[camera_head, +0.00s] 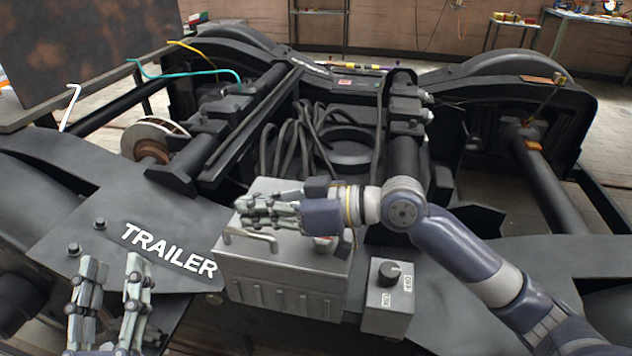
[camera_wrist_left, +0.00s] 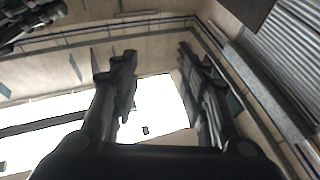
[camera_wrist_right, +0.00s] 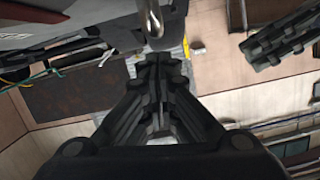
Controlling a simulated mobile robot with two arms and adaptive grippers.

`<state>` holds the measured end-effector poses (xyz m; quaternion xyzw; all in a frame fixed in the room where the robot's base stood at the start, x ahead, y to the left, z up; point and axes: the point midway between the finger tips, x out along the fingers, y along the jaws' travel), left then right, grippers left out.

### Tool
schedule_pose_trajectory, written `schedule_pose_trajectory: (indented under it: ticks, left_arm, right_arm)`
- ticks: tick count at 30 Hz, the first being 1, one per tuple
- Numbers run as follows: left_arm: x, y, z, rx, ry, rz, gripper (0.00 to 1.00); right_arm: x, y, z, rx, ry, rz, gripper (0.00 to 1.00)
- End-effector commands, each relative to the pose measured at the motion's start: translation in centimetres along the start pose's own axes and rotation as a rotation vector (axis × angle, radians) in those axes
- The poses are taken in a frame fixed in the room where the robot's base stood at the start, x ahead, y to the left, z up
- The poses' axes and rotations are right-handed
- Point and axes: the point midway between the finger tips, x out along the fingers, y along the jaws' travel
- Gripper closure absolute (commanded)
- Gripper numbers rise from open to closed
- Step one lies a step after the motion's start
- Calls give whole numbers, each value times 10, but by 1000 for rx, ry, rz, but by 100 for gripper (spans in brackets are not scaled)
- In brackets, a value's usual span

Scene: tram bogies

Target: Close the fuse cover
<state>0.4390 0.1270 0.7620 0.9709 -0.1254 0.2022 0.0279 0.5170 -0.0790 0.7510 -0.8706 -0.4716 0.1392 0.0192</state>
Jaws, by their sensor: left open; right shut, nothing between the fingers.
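A grey metal fuse box (camera_head: 282,290) stands at the centre of the bogie in the head view. Its cover (camera_head: 300,258) carries a bent metal handle (camera_head: 252,240) and looks lowered over the box; my right arm hides part of it, and I cannot tell whether it sits flush. My right gripper (camera_head: 240,213) is shut and empty above the cover, fingers pointing left, just behind the handle. In the right wrist view the handle (camera_wrist_right: 152,20) shows just beyond the fingertips. My left gripper (camera_head: 113,262) is open and empty at the lower left, apart from the box.
A small grey box with a black knob (camera_head: 388,272) stands right of the fuse box. The TRAILER plate (camera_head: 130,225) with bolts lies to the left. Black cables (camera_head: 290,145) loop behind the fuse box. Teal (camera_head: 185,75) and yellow (camera_head: 190,47) hooked rods lie at the back left.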

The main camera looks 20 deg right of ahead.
Motion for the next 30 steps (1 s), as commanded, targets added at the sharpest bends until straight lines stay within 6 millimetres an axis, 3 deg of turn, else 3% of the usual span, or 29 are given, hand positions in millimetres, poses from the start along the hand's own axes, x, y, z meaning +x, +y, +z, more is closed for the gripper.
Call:
schedule_pose_trajectory:
  ticks: [11,20,30]
  left_arm:
    - [-17,-10,67,11,-377,-20,58]
    - [-54,-18,115,16,-675,-39,58]
    - [-62,-19,124,16,-726,-42,58]
  right_arm:
    - [0,-2,-17,0,2,2,100]
    - [1,-4,-28,0,4,5,100]
    - [-67,-2,-23,1,-1,9,100]
